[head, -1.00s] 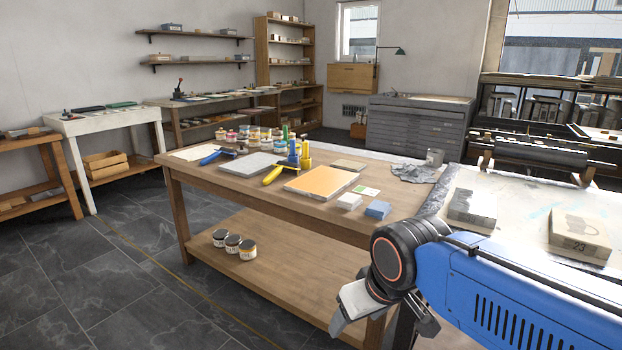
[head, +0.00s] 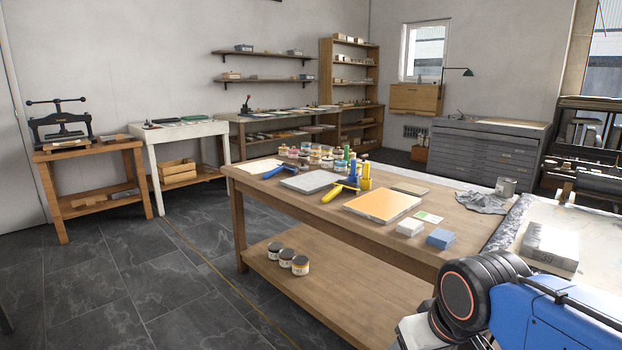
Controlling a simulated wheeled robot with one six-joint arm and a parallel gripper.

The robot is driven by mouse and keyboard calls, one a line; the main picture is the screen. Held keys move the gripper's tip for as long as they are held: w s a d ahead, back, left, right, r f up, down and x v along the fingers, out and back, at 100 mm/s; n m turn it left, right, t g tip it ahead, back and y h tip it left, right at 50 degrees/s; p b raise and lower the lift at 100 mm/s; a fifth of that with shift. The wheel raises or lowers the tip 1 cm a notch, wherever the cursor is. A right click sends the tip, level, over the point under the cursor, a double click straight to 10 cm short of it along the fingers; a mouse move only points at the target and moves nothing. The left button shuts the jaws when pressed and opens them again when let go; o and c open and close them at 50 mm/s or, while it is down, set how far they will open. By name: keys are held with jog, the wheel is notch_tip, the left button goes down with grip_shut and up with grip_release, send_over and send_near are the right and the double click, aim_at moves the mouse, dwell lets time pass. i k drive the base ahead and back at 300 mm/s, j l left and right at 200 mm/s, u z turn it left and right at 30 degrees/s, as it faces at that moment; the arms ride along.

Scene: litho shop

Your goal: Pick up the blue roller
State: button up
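The blue roller (head: 276,171) lies near the far left end of the wooden worktable, on or beside a pale sheet (head: 256,167). Its blue handle points towards the table's left edge, and its far end is hard to make out near the ink jars. A yellow-handled roller (head: 333,192) lies to its right, past a grey slab (head: 310,181). My gripper (head: 412,334) shows only as a pale piece at the bottom edge, well to the right of and nearer than the blue roller. Its fingers are cut off by the frame.
The worktable (head: 385,232) also holds ink jars (head: 315,155), upright blue, green and yellow items, an orange slab (head: 382,206), a white block (head: 410,228) and a blue block (head: 440,238). Several jars (head: 287,258) stand on its lower shelf. Open tiled floor (head: 170,275) lies left.

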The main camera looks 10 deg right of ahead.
aim_at(267, 175)
jog(key=i+j, duration=0.4)
jog(key=i, duration=0.2)
jog(key=i+j+z, duration=0.1)
jog(key=i+j, duration=0.35)
jog(key=i, duration=0.15)
